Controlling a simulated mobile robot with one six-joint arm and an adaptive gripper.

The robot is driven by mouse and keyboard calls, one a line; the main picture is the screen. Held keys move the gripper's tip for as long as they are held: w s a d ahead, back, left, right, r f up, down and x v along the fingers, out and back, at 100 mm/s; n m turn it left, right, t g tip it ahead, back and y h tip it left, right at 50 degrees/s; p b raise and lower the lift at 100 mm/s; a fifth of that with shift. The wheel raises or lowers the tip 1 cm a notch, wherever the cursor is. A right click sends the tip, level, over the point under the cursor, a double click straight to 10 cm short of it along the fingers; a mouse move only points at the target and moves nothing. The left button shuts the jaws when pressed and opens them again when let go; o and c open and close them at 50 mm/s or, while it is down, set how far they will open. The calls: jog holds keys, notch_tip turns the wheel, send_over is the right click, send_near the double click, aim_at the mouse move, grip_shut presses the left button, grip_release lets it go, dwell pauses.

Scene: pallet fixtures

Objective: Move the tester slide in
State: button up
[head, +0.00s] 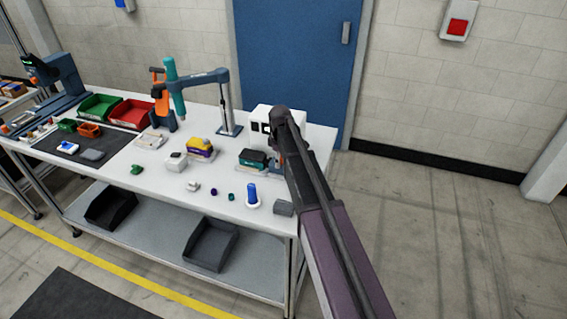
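A white boxy unit with dark openings (258,125), which looks like the tester, stands at the right back of the white workbench. In front of it a dark and teal block (251,158) sits on a low light base (247,170) that may be the slide. My arm reaches in from the lower right and covers the right part of the tester. My gripper (281,158) is at the right side of the block, largely hidden by my arm. I cannot tell whether it touches the slide or whether its fingers are open.
A blue peg on a white base (252,196) and a grey block (283,208) stand near the front right edge. A yellow and purple part (200,147) sits left of the tester. Green (99,107) and red bins (130,114) stand left.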

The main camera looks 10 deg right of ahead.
jog(key=shift+r, duration=0.2)
dwell(0.4)
jog(key=shift+r+p, duration=3.9)
jog(key=shift+p, duration=0.2)
jog(key=s+d+f+m+b, duration=0.1)
jog(key=s+m, duration=1.1)
jog(key=s, duration=1.4)
jog(key=shift+s+f+b, duration=0.35)
